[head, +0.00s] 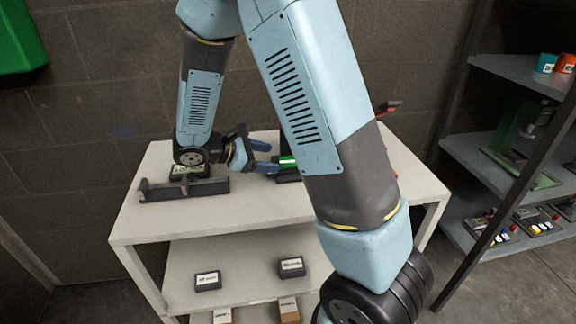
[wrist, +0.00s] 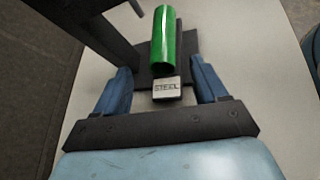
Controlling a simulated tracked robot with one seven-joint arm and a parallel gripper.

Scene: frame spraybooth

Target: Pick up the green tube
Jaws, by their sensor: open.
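The green tube (wrist: 164,42) lies on a dark holder (wrist: 187,45) with its open end toward my gripper in the wrist view. A small label reading STEEL (wrist: 166,88) is in front of the tube's near end. My gripper (wrist: 160,82) is open, with one blue finger on each side of the label and the tube's end farther ahead. In the head view, part of the green tube (head: 287,161) shows just right of my gripper (head: 265,157). The rest of that area is hidden behind my arm.
The white table (head: 240,208) has a grey bracket (head: 183,189) at its left and a dark upright part (wrist: 85,28) beside the tube. Labelled blocks (head: 208,281) sit on the lower shelf. A grey rack (head: 490,160) stands at right.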

